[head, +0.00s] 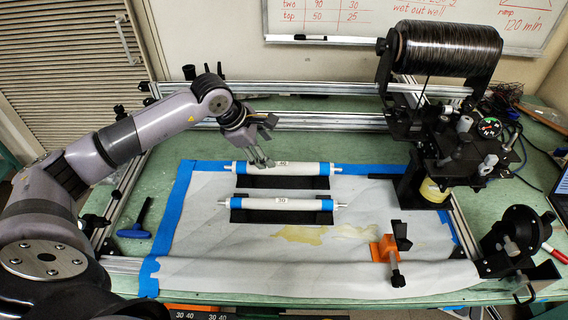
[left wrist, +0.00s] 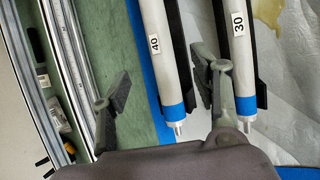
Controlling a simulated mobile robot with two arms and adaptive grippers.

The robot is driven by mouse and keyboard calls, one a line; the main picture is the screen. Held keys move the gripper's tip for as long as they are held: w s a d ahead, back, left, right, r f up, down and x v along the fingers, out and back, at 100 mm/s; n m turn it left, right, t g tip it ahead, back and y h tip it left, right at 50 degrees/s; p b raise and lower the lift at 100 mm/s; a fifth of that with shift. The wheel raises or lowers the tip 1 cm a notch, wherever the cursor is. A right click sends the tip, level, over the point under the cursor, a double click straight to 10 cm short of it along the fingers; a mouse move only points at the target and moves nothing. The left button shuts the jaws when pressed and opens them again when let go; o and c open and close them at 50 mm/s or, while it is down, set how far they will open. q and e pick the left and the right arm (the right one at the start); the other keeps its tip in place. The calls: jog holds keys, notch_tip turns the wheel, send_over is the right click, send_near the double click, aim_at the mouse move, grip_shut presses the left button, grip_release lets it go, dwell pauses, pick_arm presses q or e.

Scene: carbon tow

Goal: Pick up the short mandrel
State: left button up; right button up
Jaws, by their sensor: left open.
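Two pale rod-shaped mandrels with blue end bands lie in black cradles. The mandrel labelled 40 (head: 300,168) is at the back and looks slightly shorter in the head view; the mandrel labelled 30 (head: 300,203) is in front. My left gripper (head: 263,143) is open and empty, over the left part of the 40 mandrel. In the left wrist view, the 40 mandrel (left wrist: 164,70) lies between the two finger lines, and the 30 mandrel (left wrist: 240,70) is beyond the right finger. Contact cannot be told. My right gripper is out of view.
A winding machine with a black tow spool (head: 447,50) stands at the back right. An orange-based clamp (head: 384,248) stands front right on the white sheet. Aluminium rails (head: 330,122) run behind the mandrels. A blue-handled tool (head: 143,215) lies at left.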

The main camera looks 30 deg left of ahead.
pick_arm(q)
jog(key=p, duration=0.1)
send_over(283, 165)
jog(key=s+a, duration=0.2)
jog(key=f, duration=0.4)
jog(key=shift+s+d+f, duration=0.2)
jog(key=shift+d+f, duration=0.05)
jog(key=shift+w+d+f, duration=0.1)
jog(key=shift+w+f, duration=0.1)
jog(key=shift+f, duration=0.3)
jog(key=shift+w+d+f+p, duration=0.1)
jog(key=shift+f+p, duration=0.15)
jog(key=shift+p, duration=0.05)
jog(key=p+x, duration=0.1)
jog(key=x, duration=0.2)
jog(key=shift+w+d+f, duration=0.15)
jog(key=shift+f, duration=0.05)
jog(key=shift+w+d+f+p, duration=0.1)
jog(key=shift+w+f+p, duration=0.15)
jog(key=shift+f, duration=0.3)
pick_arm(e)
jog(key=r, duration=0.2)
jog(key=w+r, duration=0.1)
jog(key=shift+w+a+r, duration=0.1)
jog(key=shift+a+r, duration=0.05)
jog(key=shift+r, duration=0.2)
pick_arm(q)
jog(key=shift+c, duration=0.3)
